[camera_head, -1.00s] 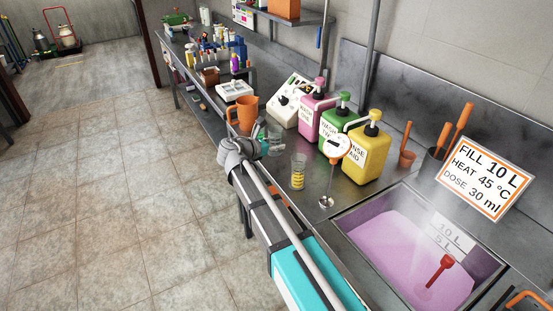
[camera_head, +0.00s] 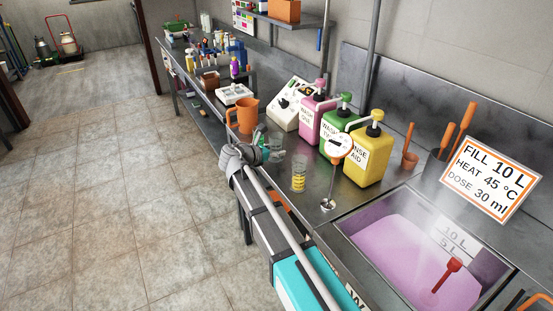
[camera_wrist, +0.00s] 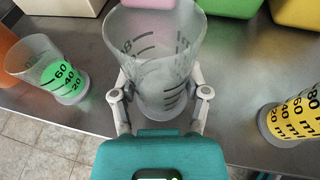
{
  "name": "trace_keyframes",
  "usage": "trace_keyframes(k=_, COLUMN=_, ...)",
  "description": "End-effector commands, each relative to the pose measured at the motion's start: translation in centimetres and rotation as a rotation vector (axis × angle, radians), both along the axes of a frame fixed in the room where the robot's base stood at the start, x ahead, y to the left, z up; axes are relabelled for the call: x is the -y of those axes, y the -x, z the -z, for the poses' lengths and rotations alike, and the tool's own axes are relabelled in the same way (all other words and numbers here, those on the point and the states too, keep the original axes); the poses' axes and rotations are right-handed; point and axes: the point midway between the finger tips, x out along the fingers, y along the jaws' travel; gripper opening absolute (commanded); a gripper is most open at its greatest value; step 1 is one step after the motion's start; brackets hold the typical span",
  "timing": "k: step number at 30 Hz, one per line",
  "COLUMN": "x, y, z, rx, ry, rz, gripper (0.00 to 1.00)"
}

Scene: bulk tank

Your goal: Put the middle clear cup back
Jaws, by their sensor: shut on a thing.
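The middle clear cup (camera_wrist: 160,65) stands upright between my gripper's fingers (camera_wrist: 160,95) in the wrist view. It is a see-through measuring cup with dark marks and looks empty. In the head view the clear cup (camera_head: 277,152) is at the counter, beside my gripper (camera_head: 264,150), between the cup with green liquid (camera_head: 259,136) and the cup with yellow liquid (camera_head: 299,178). My gripper is shut on the clear cup. Its base is at or just above the steel counter; I cannot tell whether it touches. The green cup (camera_wrist: 55,70) and yellow cup (camera_wrist: 295,115) stand apart from it.
An orange jug (camera_head: 245,116) stands behind the cups. Pink (camera_head: 310,122), green (camera_head: 334,135) and yellow (camera_head: 367,155) pump bottles line the counter's back. The sink (camera_head: 420,260) holds pink liquid.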

Motion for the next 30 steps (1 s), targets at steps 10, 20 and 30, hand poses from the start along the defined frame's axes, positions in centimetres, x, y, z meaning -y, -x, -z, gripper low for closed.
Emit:
trace_keyframes(k=10, x=0.0, y=0.0, z=2.1, rx=0.000, ry=0.000, rz=0.000, gripper=0.12)
trace_keyframes(k=20, x=0.0, y=0.0, z=2.0, rx=0.000, ry=0.000, rz=0.000, gripper=0.12)
trace_keyframes(k=30, x=0.0, y=0.0, z=2.3, rx=0.000, ry=0.000, rz=0.000, gripper=0.94)
